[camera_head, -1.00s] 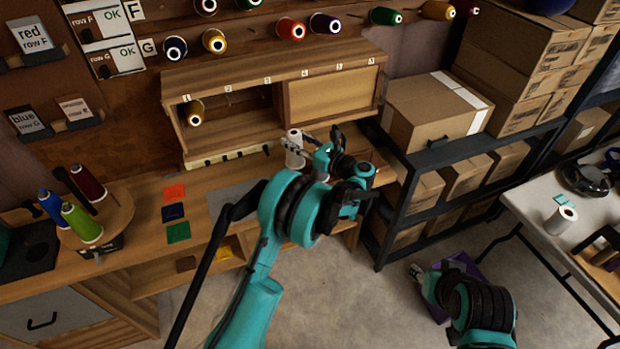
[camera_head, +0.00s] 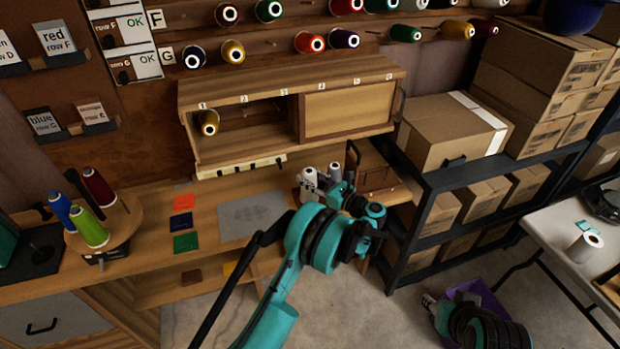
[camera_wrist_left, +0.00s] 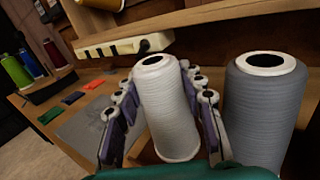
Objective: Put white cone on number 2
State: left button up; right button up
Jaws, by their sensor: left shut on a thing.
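My left gripper (camera_head: 318,186) is shut on a white cone (camera_wrist_left: 168,108), which is slightly tilted in the left wrist view. In the head view the white cone (camera_head: 309,178) is by the workbench's right part, below and in front of the cabinet. A greyer cone (camera_wrist_left: 262,105) stands just right of it and also shows in the head view (camera_head: 335,171). The number 2 label (camera_head: 243,98) is on the cabinet's top edge; the open space (camera_head: 248,128) under it looks empty. My right gripper (camera_head: 430,302) is low at the right, its fingers unclear.
A gold cone (camera_head: 209,122) is under number 1. A sliding panel (camera_head: 346,112) closes the cabinet's right half. A white strip (camera_head: 240,168) runs below the cabinet. A grey mat (camera_head: 253,213) lies bare on the bench. A cardboard box (camera_head: 452,130) stands to the right.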

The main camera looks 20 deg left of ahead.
pick_arm(q)
jog(key=shift+f, duration=0.2)
jog(key=o, duration=1)
jog(key=shift+c, duration=0.2)
jog(key=shift+r, duration=0.1)
